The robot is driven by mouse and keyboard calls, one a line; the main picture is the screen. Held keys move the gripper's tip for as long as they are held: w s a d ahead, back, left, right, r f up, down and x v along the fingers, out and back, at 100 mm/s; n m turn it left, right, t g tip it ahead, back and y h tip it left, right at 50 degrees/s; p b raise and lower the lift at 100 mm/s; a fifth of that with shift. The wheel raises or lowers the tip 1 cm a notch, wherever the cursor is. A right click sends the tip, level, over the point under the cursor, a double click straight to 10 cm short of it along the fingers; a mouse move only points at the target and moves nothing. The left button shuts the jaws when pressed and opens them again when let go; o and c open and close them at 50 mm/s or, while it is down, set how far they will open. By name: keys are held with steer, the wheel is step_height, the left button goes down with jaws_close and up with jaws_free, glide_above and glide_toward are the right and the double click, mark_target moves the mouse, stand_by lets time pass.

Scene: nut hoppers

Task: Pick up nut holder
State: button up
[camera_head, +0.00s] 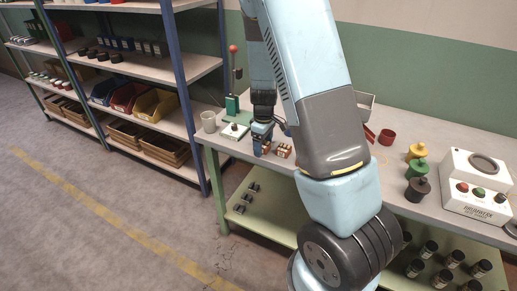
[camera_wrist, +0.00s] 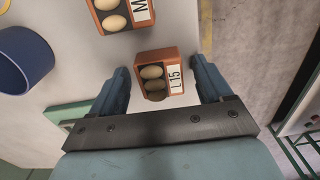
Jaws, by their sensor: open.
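A small orange nut holder (camera_wrist: 181,68) with rounded tan nuts and a white label reading "L 15" sits on the table between my gripper's fingers in the wrist view. My gripper (camera_wrist: 160,64) is open, one finger on each side of it, with a gap at both sides. A second orange holder (camera_wrist: 143,12) with a label starting "M" lies just beyond, cut off by the top edge. In the head view my gripper (camera_head: 263,138) points down over the table beside the small holders (camera_head: 284,151); it partly hides one.
A blue round cup (camera_wrist: 25,58) stands left in the wrist view. The head view shows a lever press (camera_head: 232,100), a pale cup (camera_head: 209,122), coloured weights (camera_head: 418,170) and a white tester (camera_head: 478,190) on the table (camera_head: 395,187). Shelving (camera_head: 190,65) stands left.

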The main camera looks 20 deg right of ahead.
steer(key=shift+c, duration=0.3)
steer(key=c, duration=1)
steer(key=shift+r, duration=0.1)
